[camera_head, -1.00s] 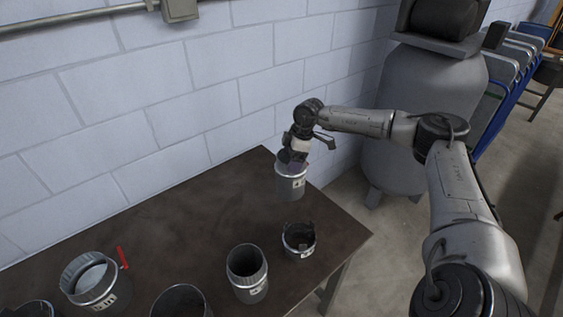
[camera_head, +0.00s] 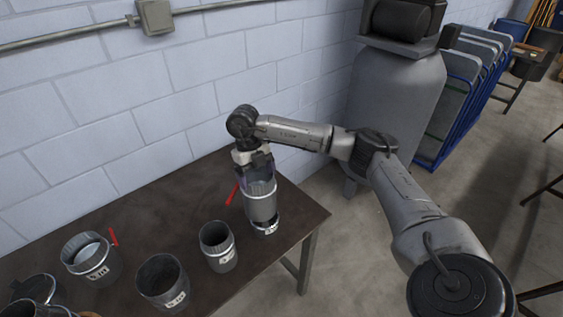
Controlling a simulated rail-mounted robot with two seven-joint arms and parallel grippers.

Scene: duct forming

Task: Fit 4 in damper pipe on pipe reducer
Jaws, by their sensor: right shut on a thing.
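My right gripper (camera_head: 254,170) is shut on the upper rim of a grey metal damper pipe (camera_head: 262,204). The pipe hangs upright, and a red handle (camera_head: 232,193) sticks out at its left. The short pipe reducer (camera_head: 265,228) stands on the table directly below, near the right edge. The pipe's lower end overlaps the reducer's top in this view. I cannot tell whether it is touching, fitted or just above it. My left gripper is not in view.
On the dark table (camera_head: 165,207) stand an open pipe (camera_head: 219,258), another pipe (camera_head: 163,288) and a wider damper pipe (camera_head: 91,265) with a red handle. More parts crowd the lower left. A block wall (camera_head: 130,110) runs behind; a grey tank (camera_head: 398,95) stands beyond the table.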

